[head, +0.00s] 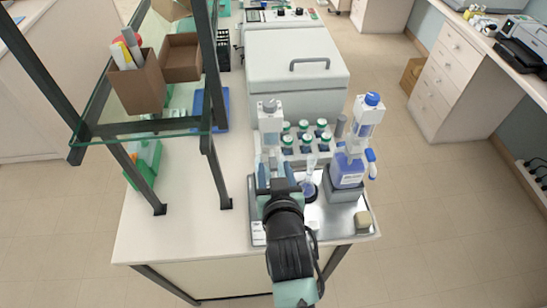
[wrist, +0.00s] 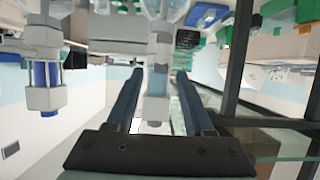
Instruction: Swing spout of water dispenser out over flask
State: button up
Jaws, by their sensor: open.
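A grey-capped dispenser (head: 270,120) stands at the left of the metal tray. A blue-capped dispenser (head: 368,115) with a blue-violet bottle stands at the right; a blue nozzle (head: 371,158) shows on it. I cannot read which one holds water. A small glass flask (head: 309,182) stands between them. My gripper (head: 274,168) is open, in front of the grey-capped dispenser. In the wrist view, which looks upside down, my gripper (wrist: 158,74) has its fingers on either side of a pale column (wrist: 156,102), with gaps visible. The grey-capped dispenser's spout is not clear.
Several green-capped bottles (head: 305,138) stand behind the flask. A shelf frame (head: 212,160) rises at the left. The bench's left front (head: 175,235) is clear.

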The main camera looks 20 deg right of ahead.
aim_at(273, 164)
jog(key=shift+x, duration=1.55)
grip_shut()
dwell(0.4)
